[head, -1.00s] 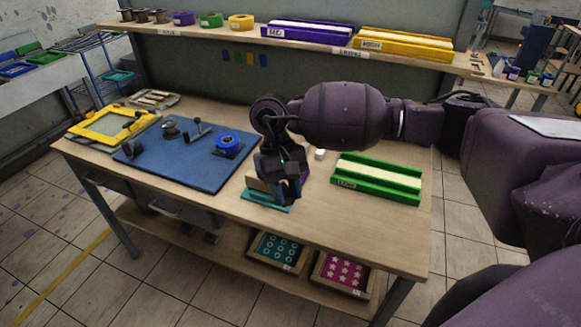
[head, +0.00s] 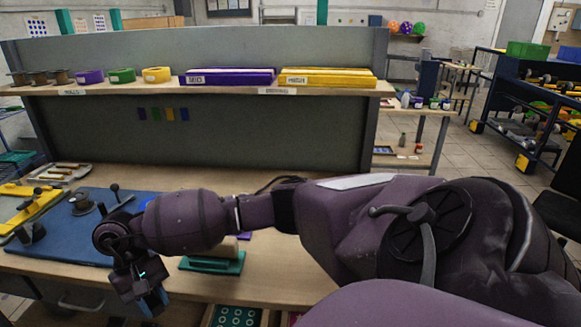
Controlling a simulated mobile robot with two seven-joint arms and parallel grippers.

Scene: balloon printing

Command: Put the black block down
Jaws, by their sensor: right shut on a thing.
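My right gripper (head: 145,290) is at the lower left of the head view, pointing down near the table's front edge. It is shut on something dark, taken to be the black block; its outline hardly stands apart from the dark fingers. I cannot tell whether it touches a surface. A green-teal base (head: 212,263) with a tan block (head: 227,246) on it sits on the table to the right of the gripper. The blue mat (head: 62,240) lies to its left and behind it. My left gripper is not in view.
A shelf behind holds spools, a purple tray (head: 228,77) and a yellow tray (head: 328,79). A yellow frame (head: 30,207) lies at the far left. My right arm hides much of the table's right side. Bare wood (head: 265,285) shows at the front.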

